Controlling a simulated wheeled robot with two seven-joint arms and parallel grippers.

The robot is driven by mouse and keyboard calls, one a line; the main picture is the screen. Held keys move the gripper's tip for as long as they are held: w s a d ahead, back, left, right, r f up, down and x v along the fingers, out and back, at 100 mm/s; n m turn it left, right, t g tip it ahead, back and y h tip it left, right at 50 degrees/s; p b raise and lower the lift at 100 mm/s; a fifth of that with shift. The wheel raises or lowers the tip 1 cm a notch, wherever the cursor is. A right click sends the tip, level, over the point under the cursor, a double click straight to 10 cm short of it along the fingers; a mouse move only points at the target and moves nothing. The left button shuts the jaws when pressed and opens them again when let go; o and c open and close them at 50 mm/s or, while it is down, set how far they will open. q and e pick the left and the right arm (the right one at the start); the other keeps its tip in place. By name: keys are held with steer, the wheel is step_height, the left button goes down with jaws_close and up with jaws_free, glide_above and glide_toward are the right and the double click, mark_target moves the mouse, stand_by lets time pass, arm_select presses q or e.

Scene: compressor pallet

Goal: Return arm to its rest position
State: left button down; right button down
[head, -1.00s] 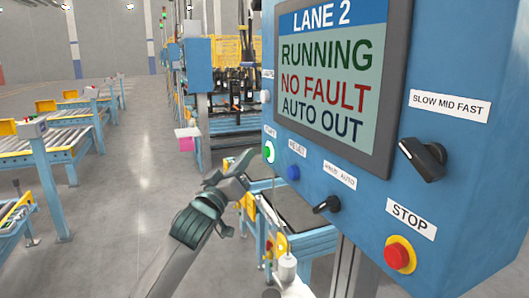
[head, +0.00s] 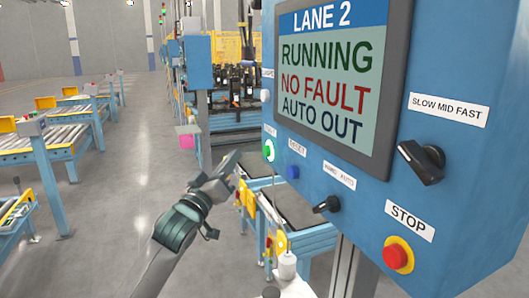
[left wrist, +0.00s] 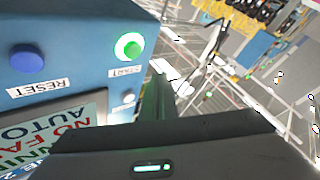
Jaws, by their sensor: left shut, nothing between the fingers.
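My left gripper (head: 232,163) is shut and empty. In the head view it stands to the left of the blue control panel (head: 455,60), apart from it. The panel's screen (head: 335,75) reads LANE 2, RUNNING, NO FAULT, AUTO OUT. The green lit START button (head: 268,150) is just right of the gripper, and the blue RESET button (head: 292,172) is beside it. In the left wrist view the START button (left wrist: 129,47) glows green and the RESET button (left wrist: 27,57) is at its left. My right gripper is not in view.
A black selector knob (head: 327,204), a speed knob (head: 421,161) and a red STOP button (head: 398,257) are on the panel. A conveyor (head: 300,240) stands below it. Roller tables (head: 45,150) line the left. The grey floor (head: 125,210) between is clear.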

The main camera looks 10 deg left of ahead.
arm_select(q)
steer(key=w+a+f+g+y+b, duration=0.1)
steer(key=w+a+f+g+y, duration=0.1)
steer(key=f, duration=1.3)
steer(key=w+a+f+g+y+b, duration=0.1)
steer(key=w+f+g, duration=0.1)
steer(key=f, duration=1.3)
steer(key=s+a+f+m+g+y, duration=0.1)
steer(key=s+f+g, duration=0.35)
steer(key=f, duration=1.25)
steer(key=s+a+f+g, duration=0.1)
steer(key=s+f, duration=0.6)
steer(key=f, duration=1.1)
steer(key=s+f+m+g+b, duration=0.2)
steer(key=s+f+g, duration=0.3)
steer(key=s+f, duration=2.15)
steer(key=s+d+f+g, duration=0.1)
steer(key=s+f, duration=0.2)
steer(key=s, duration=0.8)
steer(key=s+d+f+m+g+b, duration=0.1)
steer(key=s+f, duration=0.3)
steer(key=s, duration=0.8)
steer(key=s+f+m+g, duration=0.1)
steer(key=s+f+g, duration=0.2)
steer(key=s, duration=0.9)
steer(key=shift+d+f+y, duration=0.4)
steer(key=shift+f, duration=0.15)
